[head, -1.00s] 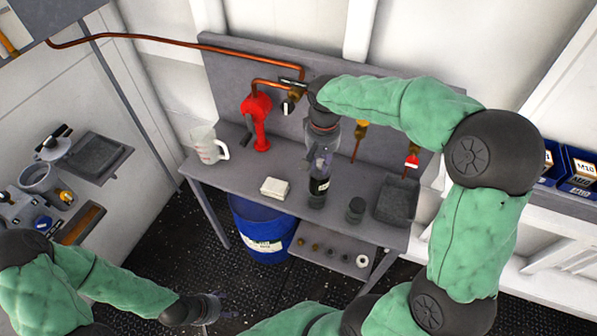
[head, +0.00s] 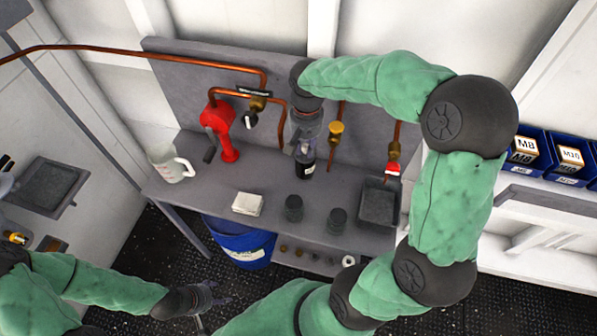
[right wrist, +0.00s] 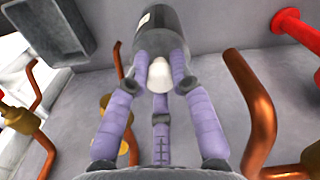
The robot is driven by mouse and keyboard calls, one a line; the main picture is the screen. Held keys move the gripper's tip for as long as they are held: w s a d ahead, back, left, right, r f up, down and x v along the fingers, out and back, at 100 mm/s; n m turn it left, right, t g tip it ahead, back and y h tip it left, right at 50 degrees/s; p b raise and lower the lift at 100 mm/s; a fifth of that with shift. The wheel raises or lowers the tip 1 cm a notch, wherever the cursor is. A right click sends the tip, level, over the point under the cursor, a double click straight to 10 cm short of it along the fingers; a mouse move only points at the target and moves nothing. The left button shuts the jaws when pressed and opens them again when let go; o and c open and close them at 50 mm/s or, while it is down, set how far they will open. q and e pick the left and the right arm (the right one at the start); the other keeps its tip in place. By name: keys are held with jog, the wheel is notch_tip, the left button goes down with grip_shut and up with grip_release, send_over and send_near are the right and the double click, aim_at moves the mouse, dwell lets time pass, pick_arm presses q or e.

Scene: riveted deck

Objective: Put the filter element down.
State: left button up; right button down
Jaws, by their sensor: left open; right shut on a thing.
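The filter element (head: 307,168), a dark cylinder with a pale label, is held by my right gripper (head: 304,152) over the back part of the workbench (head: 205,190). I cannot tell from the head view whether its base touches the bench. In the right wrist view the fingers (right wrist: 160,75) close around the dark cylinder (right wrist: 160,35), with a white round end towards the palm. My left gripper (head: 218,296) is open and empty, low in front of the bench.
Two dark short cylinders (head: 337,221) stand at the bench front. A grey tray (head: 380,203) is to their right, a white block (head: 247,204) and white jug (head: 170,163) to the left. A red pump (head: 218,125) and copper pipes (head: 336,150) stand along the back panel.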

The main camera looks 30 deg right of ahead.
aim_at(305, 171)
notch_tip(305, 171, down, 7)
jog(key=shift+w+d+r+b, duration=0.1)
jog(key=shift+w+d+b, duration=0.05)
jog(key=shift+b, duration=0.35)
jog(key=shift+f+b, duration=0.5)
jog(key=shift+f, duration=2.4)
jog(key=shift+f, duration=0.1)
jog(key=c, duration=1.4)
grip_release()
jog(key=o, duration=0.3)
